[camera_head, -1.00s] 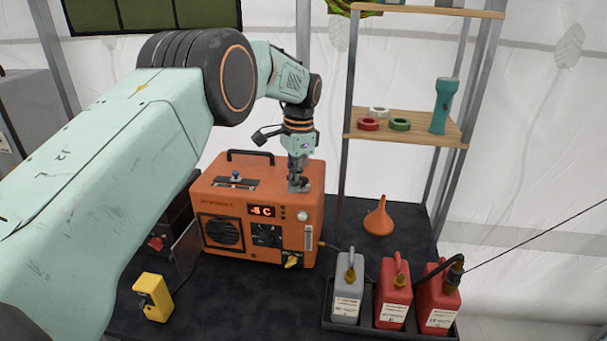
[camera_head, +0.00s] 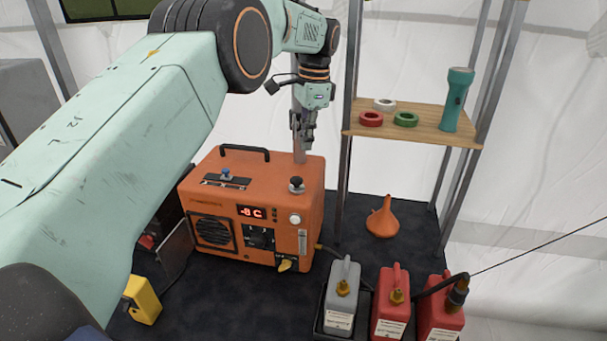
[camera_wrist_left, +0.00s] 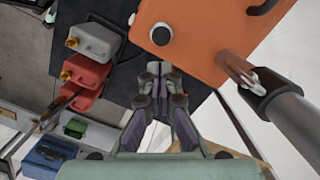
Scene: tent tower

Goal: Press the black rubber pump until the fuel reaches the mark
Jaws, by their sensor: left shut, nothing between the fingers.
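The orange heater unit (camera_head: 240,215) stands on the dark table with a red display reading about -8 C. The black rubber pump (camera_head: 296,184) is a small dark knob on its top at the right. It also shows in the left wrist view (camera_wrist_left: 161,34). A narrow pale sight strip (camera_head: 302,242) is on the front at the right; its fuel level is too small to read. My left gripper (camera_head: 303,145) is above and behind the pump, apart from it, shut and empty. It also shows in the left wrist view (camera_wrist_left: 158,75). My right gripper is not in view.
A shelf (camera_head: 420,120) holds tape rolls and a teal flashlight (camera_head: 457,100). A yellow device (camera_head: 143,300) sits front left.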

